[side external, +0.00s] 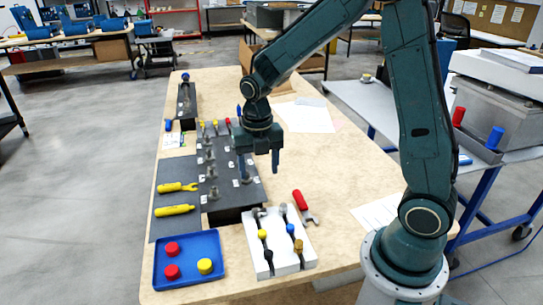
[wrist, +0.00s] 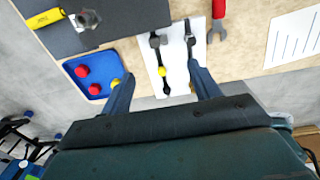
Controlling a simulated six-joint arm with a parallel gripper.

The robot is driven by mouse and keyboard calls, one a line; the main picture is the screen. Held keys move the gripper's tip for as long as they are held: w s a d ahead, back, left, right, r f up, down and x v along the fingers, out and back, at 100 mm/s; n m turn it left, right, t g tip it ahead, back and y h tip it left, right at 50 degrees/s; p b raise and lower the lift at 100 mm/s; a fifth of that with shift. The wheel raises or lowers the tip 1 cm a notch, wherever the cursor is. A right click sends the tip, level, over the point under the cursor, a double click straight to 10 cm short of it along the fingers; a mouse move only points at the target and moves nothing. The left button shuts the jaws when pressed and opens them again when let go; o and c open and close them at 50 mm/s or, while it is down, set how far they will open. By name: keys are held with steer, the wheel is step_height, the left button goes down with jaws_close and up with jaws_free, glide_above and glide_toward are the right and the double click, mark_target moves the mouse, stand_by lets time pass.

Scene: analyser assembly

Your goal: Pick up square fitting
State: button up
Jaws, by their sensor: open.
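Several small grey metal fittings (side external: 212,172) stand in a row on the dark board (side external: 225,216) in the side external view. They are too small there to tell which one is square. One grey fitting (wrist: 88,18) shows at the upper left of the wrist view, seen from above, beside the yellow-handled tool. My gripper (side external: 259,165) is open and points down above the right part of the dark board. In the wrist view its two fingers (wrist: 160,75) are spread apart with nothing held between them.
A blue tray (side external: 188,295) holds two red pieces and one yellow piece. A white holder (side external: 284,268) carries dark parts with coloured bands. A red-handled wrench (side external: 302,201) lies near it. Two yellow tools (side external: 175,210) lie on a grey mat. The table's right side is mostly clear.

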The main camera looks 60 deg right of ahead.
steer(key=shift+f, duration=0.1)
glide_above(260, 216)
steer(key=shift+w+d+f, duration=0.1)
steer(key=shift+d+f, duration=0.05)
steer(key=shift+f, duration=1.25)
steer(key=shift+w+d+f, duration=0.1)
steer(key=shift+d+f, duration=0.05)
steer(key=shift+f, duration=1.25)
steer(key=shift+w+d+f, duration=0.1)
steer(key=shift+d+f, duration=0.05)
steer(key=shift+f, duration=1.25)
steer(key=shift+f, duration=2.6)
steer(key=c, duration=1.1)
steer(key=shift+w+r, duration=0.1)
steer(key=shift+r, duration=0.05)
